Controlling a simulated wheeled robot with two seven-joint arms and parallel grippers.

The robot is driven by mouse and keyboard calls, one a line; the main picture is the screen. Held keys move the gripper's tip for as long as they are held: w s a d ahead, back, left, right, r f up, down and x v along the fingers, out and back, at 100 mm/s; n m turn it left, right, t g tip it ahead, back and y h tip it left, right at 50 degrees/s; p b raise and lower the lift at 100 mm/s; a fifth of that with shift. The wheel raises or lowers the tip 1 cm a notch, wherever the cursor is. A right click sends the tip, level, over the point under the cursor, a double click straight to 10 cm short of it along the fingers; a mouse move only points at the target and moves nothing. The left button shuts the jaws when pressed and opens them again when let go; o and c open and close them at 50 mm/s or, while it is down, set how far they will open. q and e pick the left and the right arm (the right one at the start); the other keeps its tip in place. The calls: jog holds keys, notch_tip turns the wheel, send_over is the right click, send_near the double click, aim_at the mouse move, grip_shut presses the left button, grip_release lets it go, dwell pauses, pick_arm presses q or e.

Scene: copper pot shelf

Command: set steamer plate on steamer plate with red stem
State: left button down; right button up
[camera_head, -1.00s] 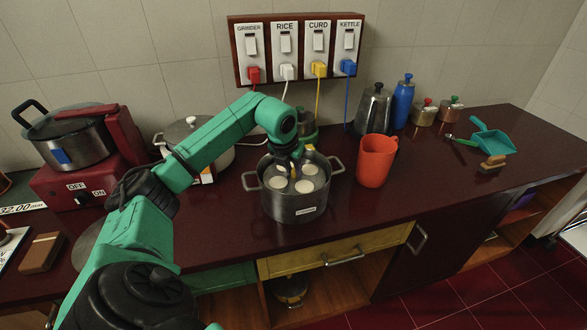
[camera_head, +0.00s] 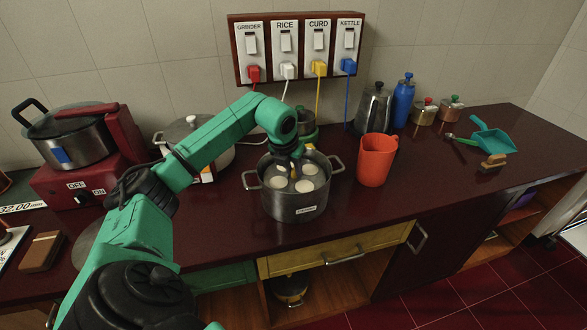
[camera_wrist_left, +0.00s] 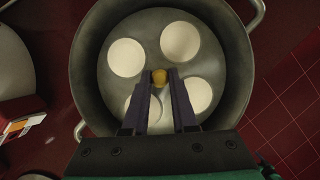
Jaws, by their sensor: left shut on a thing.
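A steel steamer pot (camera_head: 297,208) with two side handles stands on the dark counter. Inside it is a grey steamer plate (camera_wrist_left: 157,40) with several round white cakes, one of them here (camera_wrist_left: 180,40). My left gripper (camera_wrist_left: 160,82) points down into the pot and is shut on a yellow-tipped stem (camera_wrist_left: 160,76) at the plate's middle. In the head view the gripper (camera_head: 295,168) is partly hidden by my wrist. No red stem shows. Any plate underneath is hidden, and I cannot tell whether the held plate touches one. My right gripper is not in view.
An orange jug (camera_head: 376,160) stands close to the pot's right. A lidded steel pot (camera_head: 213,158) is behind my left arm. A steel kettle (camera_head: 373,108) and a blue bottle (camera_head: 403,103) stand at the back. The counter in front of the jug is clear.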

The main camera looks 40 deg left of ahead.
pick_arm(q)
jog(key=shift+f, duration=0.5)
jog(key=shift+f+b, duration=0.2)
jog(key=shift+b, duration=0.2)
jog(key=c, duration=0.6)
grip_release()
jog(key=v, duration=1.4)
jog(key=shift+s+r+b, duration=0.2)
jog(key=shift+r+b, duration=0.1)
jog(key=shift+b, duration=0.05)
jog(key=shift+f, duration=0.1)
